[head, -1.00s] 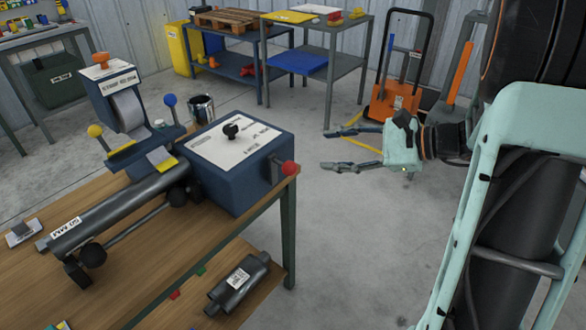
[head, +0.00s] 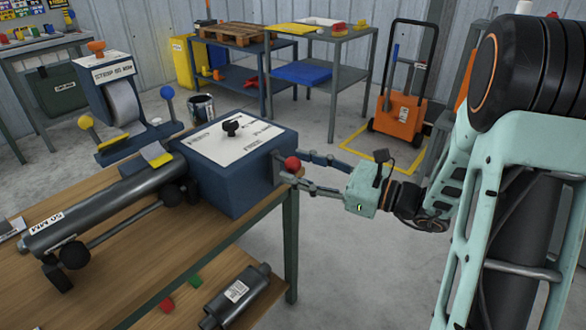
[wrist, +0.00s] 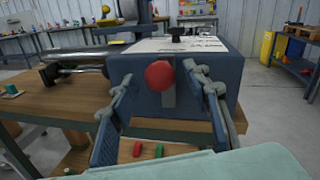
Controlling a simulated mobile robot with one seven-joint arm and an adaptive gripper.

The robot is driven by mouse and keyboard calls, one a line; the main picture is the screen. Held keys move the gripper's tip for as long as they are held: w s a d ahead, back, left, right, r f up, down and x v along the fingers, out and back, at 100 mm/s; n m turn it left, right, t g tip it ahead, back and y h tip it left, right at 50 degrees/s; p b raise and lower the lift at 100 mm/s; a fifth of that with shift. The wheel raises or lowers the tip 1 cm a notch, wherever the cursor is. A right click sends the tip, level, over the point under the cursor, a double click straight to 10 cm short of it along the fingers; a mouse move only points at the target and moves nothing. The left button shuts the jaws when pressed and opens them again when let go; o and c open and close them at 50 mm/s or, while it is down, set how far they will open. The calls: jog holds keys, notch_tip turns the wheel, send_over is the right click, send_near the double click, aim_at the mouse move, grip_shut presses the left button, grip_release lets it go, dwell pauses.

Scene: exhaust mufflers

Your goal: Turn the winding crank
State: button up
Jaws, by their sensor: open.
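The crank's red ball knob (head: 292,163) sits on a short grey arm at the right end of a blue box (head: 235,185) on the wooden bench. It also shows in the wrist view as a red ball (wrist: 160,75) in front of its grey arm (wrist: 168,98). My gripper (head: 284,168) is open at the box's end, with one finger on the far side of the knob and one on the near side. In the wrist view the knob appears between the spread fingers, with visible gaps on both sides. I cannot tell how deep it is between them.
A grey pipe (head: 110,210) and a strap roll (head: 122,103) stand left of the box. A muffler (head: 235,296) lies on the bench's lower shelf. Blue tables (head: 268,48) and an orange hand truck (head: 400,112) stand behind. The floor right of the bench is clear.

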jog(key=shift+x, duration=1.05)
jog(key=shift+d, duration=0.1)
jog(key=shift+c, duration=0.2)
grip_shut()
